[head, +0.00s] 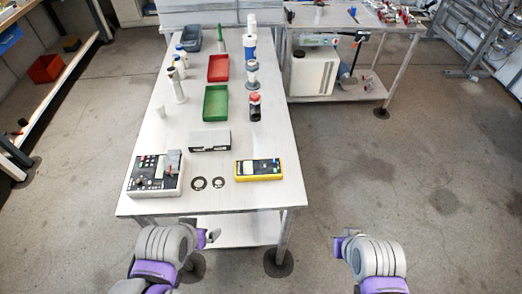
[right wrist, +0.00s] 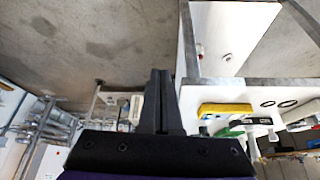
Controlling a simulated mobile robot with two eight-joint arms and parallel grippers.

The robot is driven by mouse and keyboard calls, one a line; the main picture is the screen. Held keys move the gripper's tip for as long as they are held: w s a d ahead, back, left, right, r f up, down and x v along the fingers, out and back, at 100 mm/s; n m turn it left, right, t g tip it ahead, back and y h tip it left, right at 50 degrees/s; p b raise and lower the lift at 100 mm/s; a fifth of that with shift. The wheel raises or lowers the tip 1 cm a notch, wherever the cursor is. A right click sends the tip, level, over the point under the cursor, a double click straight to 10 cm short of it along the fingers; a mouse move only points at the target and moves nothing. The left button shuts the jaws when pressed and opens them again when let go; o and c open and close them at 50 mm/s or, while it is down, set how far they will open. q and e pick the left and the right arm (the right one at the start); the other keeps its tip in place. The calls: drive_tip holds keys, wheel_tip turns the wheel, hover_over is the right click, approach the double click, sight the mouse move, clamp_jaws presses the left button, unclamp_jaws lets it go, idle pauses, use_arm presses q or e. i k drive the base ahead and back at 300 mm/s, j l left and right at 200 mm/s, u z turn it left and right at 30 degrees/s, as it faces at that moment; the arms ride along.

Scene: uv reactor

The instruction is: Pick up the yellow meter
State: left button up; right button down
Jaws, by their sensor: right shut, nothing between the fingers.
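The yellow meter (head: 258,170) lies flat near the front right corner of the white table (head: 215,202), with its dark face up. It also shows in the right wrist view (right wrist: 225,109), to the right of the fingers. My right gripper (head: 338,245) is in front of the table and to its right, apart from the meter. In the right wrist view its black fingers (right wrist: 159,82) are together with nothing between them. My left gripper (head: 208,238) is low at the table's front edge; whether its jaws are open is too small to tell.
A grey control box (head: 155,175) stands at the table's front left. Two black rings (head: 199,184) lie left of the meter, and a grey box (head: 210,140) sits behind them. Green (head: 216,103) and red (head: 218,68) trays stand farther back.

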sight(246, 171)
drive_tip(key=l+u, duration=0.3)
drive_tip(key=u, duration=0.15)
drive_tip(key=i+l+u, duration=0.1)
drive_tip(key=l+u, duration=0.25)
drive_tip(key=u, duration=0.15)
drive_tip(key=l+u, duration=0.25)
drive_tip(key=u, duration=0.2)
